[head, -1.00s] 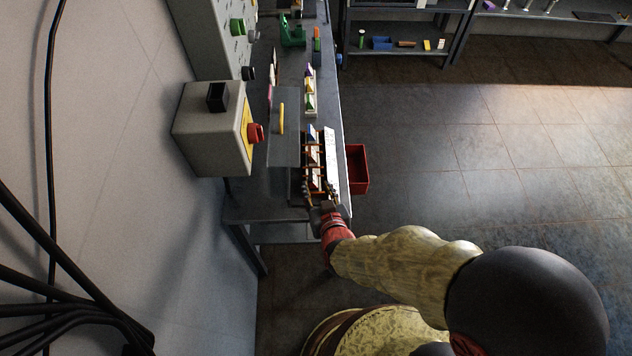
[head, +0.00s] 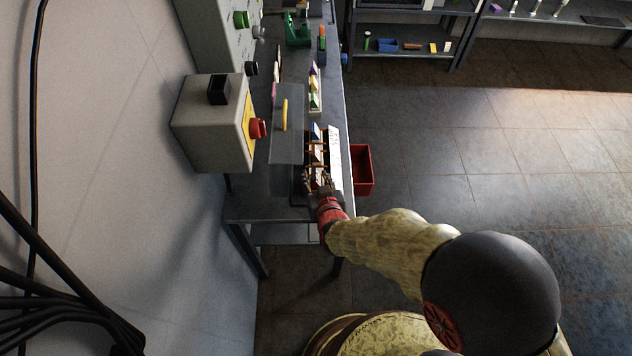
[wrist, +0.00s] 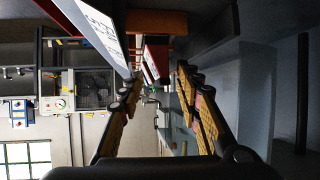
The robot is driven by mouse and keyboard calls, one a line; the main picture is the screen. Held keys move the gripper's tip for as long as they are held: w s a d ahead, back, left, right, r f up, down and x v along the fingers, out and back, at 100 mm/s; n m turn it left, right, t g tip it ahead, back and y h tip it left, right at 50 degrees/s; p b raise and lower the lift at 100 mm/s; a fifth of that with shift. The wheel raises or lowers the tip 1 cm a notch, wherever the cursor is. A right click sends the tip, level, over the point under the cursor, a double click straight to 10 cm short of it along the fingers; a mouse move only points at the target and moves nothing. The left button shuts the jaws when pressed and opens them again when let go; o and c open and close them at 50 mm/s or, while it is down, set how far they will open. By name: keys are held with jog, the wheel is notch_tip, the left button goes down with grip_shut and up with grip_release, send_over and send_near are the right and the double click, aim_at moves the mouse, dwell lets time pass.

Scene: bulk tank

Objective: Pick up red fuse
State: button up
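In the wrist view, a red block with a pale face (wrist: 156,56), apparently the red fuse, shows just beyond and between my fingertips. My gripper (wrist: 160,76) is open, with one yellow-padded finger on each side and a gap between them. I cannot tell whether either finger touches the block. In the head view, my gripper (head: 318,182) is at the near end of a row of fuses (head: 316,153) in an open box on the bench. The gripper hides part of the nearest fuse there, and its colour is unclear.
A white labelled panel (head: 335,160) stands along the right side of the row, and a grey cover with a yellow handle (head: 285,115) is on its left. A red bin (head: 362,170) is beside the bench. A grey box with a red button (head: 258,128) is on the left.

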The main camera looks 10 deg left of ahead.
grip_shut()
dwell(0.4)
jog(key=shift+r, duration=0.1)
